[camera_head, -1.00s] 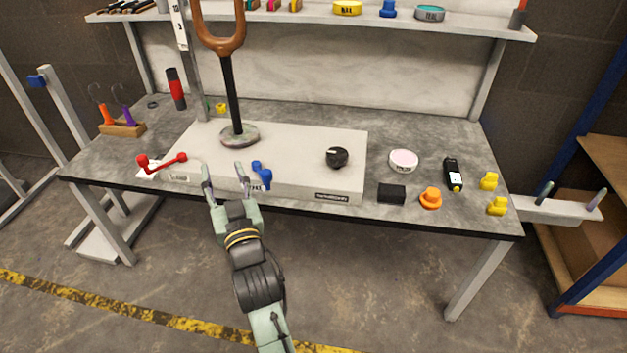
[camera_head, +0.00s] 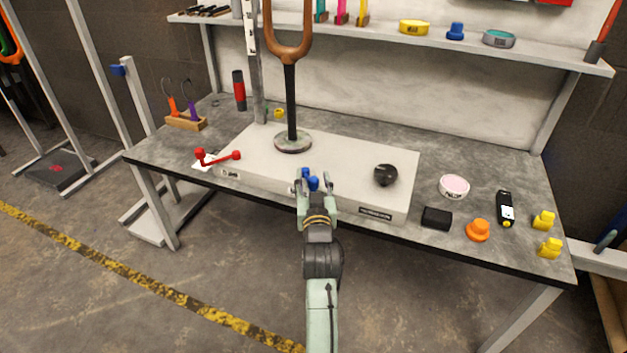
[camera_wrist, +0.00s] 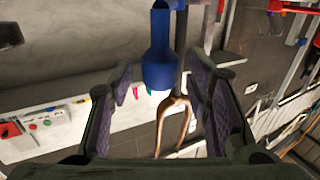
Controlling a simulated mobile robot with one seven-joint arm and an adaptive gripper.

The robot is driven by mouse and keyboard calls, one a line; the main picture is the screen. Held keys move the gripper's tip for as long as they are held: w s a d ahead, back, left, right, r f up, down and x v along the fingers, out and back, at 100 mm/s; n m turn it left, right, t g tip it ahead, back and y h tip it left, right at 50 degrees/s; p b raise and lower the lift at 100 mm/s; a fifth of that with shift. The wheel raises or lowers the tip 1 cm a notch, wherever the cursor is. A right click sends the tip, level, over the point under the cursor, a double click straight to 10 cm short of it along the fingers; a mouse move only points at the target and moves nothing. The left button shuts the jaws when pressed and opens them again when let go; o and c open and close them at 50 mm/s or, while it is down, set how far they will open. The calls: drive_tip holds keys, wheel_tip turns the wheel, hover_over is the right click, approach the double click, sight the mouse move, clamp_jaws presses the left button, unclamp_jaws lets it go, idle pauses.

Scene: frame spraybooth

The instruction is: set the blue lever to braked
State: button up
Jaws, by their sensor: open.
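The blue lever (camera_head: 312,182) is at the front edge of a low light-grey block (camera_head: 340,171) on the bench. My gripper (camera_head: 314,187) is open, with one finger on each side of the lever. In the wrist view the lever (camera_wrist: 159,58) hangs into the picture between the two fingers (camera_wrist: 166,100), with gaps showing on both sides. Its label and lower mount are hidden behind my gripper in the head view.
A red lever (camera_head: 218,156) is at the block's left end. A black knob (camera_head: 386,175) sits on its right part, and a brown-forked post (camera_head: 291,90) stands behind. A black box (camera_head: 436,218) and an orange knob (camera_head: 478,230) lie right on the bench.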

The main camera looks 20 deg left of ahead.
drive_tip(key=shift+w+a, duration=0.1)
drive_tip(key=shift+w, duration=0.1)
drive_tip(key=shift+c, duration=0.6)
clamp_jaws()
